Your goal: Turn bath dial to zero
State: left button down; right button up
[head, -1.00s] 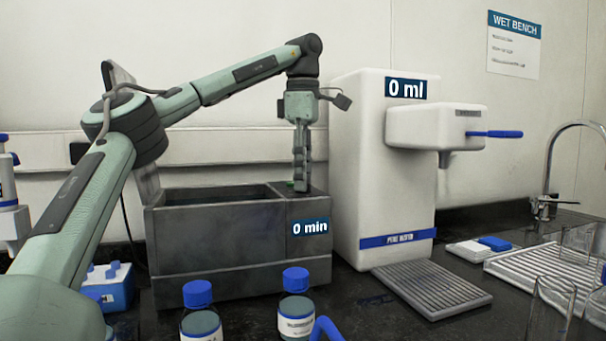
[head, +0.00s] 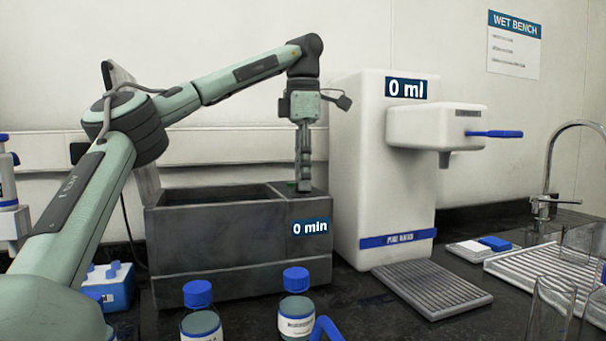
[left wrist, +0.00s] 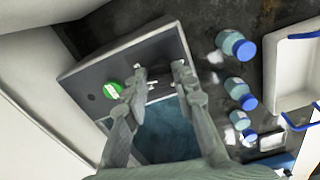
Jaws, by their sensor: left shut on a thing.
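The grey bath (head: 215,243) stands on the bench, its open basin on the left and a flat control panel on its right. Its label (head: 310,227) reads "0 min". My left gripper (head: 303,187) points straight down onto the panel and is shut on the dial, which its fingers mostly hide. In the left wrist view the two fingertips (left wrist: 160,74) straddle the dial's spot, with small white marks on the panel between them. My right gripper is in neither view.
A white water dispenser (head: 365,160) labelled "0 ml" stands close right of the bath, with a drip grate (head: 432,288) in front. Blue-capped bottles (head: 296,305) stand before the bath. A blue-and-white rack (head: 108,285) is at left; glassware and a tap are at right.

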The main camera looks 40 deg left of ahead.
pick_arm(q)
jog(key=n, duration=0.5)
jog(key=shift+n, duration=0.3)
jog(key=n, duration=0.4)
jog(key=shift+n, duration=0.3)
jog(key=n, duration=2.7)
jog(key=shift+n, duration=0.6)
